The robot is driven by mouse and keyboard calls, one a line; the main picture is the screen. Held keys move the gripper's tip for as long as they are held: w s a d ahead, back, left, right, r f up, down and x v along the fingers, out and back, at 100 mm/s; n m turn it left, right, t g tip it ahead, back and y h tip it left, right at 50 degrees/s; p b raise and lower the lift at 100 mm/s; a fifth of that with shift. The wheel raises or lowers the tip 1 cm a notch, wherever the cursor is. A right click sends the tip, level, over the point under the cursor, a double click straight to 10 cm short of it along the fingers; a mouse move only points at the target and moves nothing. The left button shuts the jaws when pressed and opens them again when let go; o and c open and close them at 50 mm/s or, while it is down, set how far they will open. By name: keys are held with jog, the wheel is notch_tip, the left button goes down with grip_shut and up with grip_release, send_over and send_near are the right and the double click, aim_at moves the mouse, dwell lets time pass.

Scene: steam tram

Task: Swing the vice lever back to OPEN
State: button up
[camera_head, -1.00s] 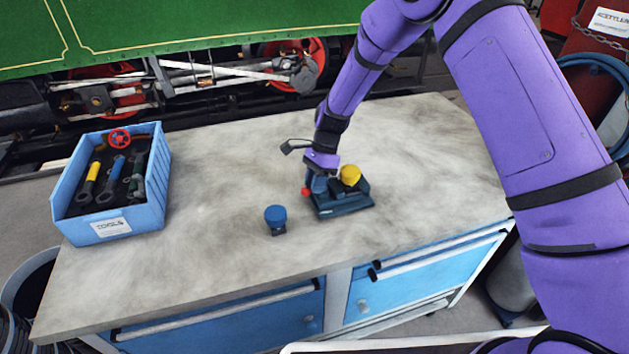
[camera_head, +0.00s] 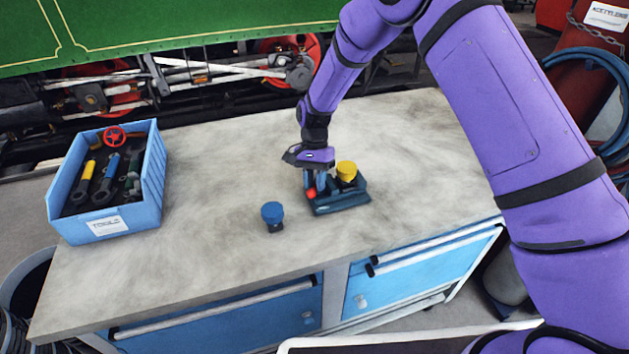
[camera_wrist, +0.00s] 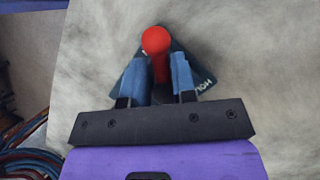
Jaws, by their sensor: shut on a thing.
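The vice (camera_head: 345,203) is a dark blue block on the workbench, with a yellow round part (camera_head: 346,170) on it. Its lever ends in a red ball, the red knob (camera_head: 311,193), at the vice's left side. My gripper (camera_head: 316,180) is at the lever, pointing down. In the wrist view its two blue fingers (camera_wrist: 161,82) are shut on the lever, with the red knob (camera_wrist: 156,41) showing just beyond their tips. The OPEN mark is not visible.
A blue-capped part (camera_head: 272,213) stands on the bench left of the vice. A blue tool crate (camera_head: 137,218) stands at the bench's left end. The bench top (camera_head: 230,170) is otherwise clear. A green tram body (camera_head: 190,25) is behind.

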jog(key=shift+w, duration=0.1)
dwell(0.3)
jog(key=o, duration=0.8)
jog(key=v, duration=1)
jog(key=shift+w+r, duration=0.15)
jog(key=shift+r, duration=0.2)
